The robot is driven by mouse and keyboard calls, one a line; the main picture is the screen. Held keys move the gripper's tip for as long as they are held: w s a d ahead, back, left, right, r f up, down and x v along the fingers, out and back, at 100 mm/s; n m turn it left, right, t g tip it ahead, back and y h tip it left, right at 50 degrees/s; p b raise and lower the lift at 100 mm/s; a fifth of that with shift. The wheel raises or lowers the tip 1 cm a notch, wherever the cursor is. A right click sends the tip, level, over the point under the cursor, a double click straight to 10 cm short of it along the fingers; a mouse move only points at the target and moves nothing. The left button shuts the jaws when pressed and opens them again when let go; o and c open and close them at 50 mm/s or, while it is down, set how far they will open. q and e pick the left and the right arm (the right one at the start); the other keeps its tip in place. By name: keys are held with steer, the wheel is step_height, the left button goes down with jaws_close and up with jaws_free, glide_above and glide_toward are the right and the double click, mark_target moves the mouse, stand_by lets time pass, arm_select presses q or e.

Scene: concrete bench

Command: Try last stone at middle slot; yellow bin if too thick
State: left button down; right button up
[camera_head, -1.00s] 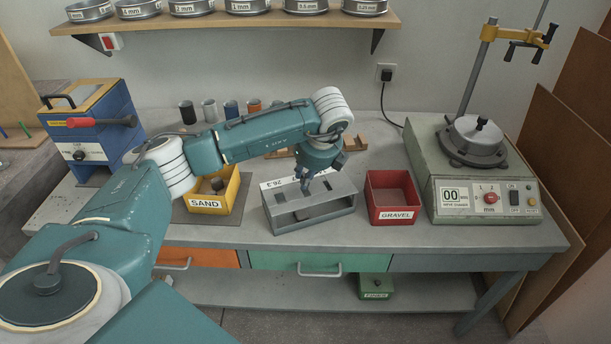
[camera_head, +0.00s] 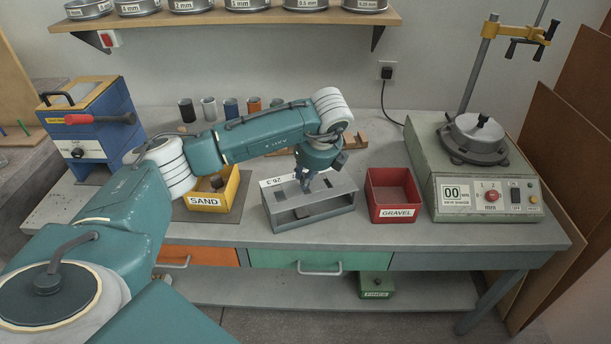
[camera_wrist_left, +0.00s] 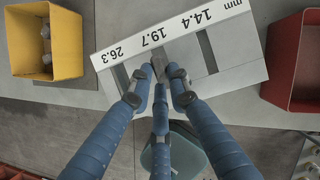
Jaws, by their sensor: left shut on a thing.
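The grey slot gauge (camera_head: 345,197) stands mid-bench. In the left wrist view its white strip (camera_wrist_left: 180,28) reads 26.3, 19.7 and 14.4 mm. My left gripper (camera_head: 305,186) points down at the gauge top. In the wrist view its fingers (camera_wrist_left: 161,75) are shut at the middle slot, marked 19.7, on a small dark grey stone (camera_wrist_left: 160,66). The fingers hide much of the stone, and I cannot tell whether it is in the slot. The yellow bin (camera_head: 207,203), labelled SAND, holds stones. The red bin (camera_head: 397,213), labelled GRAVEL, looks empty. My right gripper is out of view.
A grey machine (camera_head: 480,190) with a round lid stands right of the red bin. A blue box (camera_head: 95,130) stands at the left. Several small cups (camera_head: 209,108) and a wooden rack (camera_head: 354,142) are behind my arm. Bare bench lies in front of the gauge.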

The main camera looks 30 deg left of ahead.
arm_select(q)
steer(key=shift+f+b, duration=0.4)
steer(key=shift+f, duration=0.05)
stand_by(0.3)
stand_by(0.5)
steer(key=c, duration=1.6)
jaws_free()
steer(key=shift+o, duration=0.2)
steer(key=v, duration=1.2)
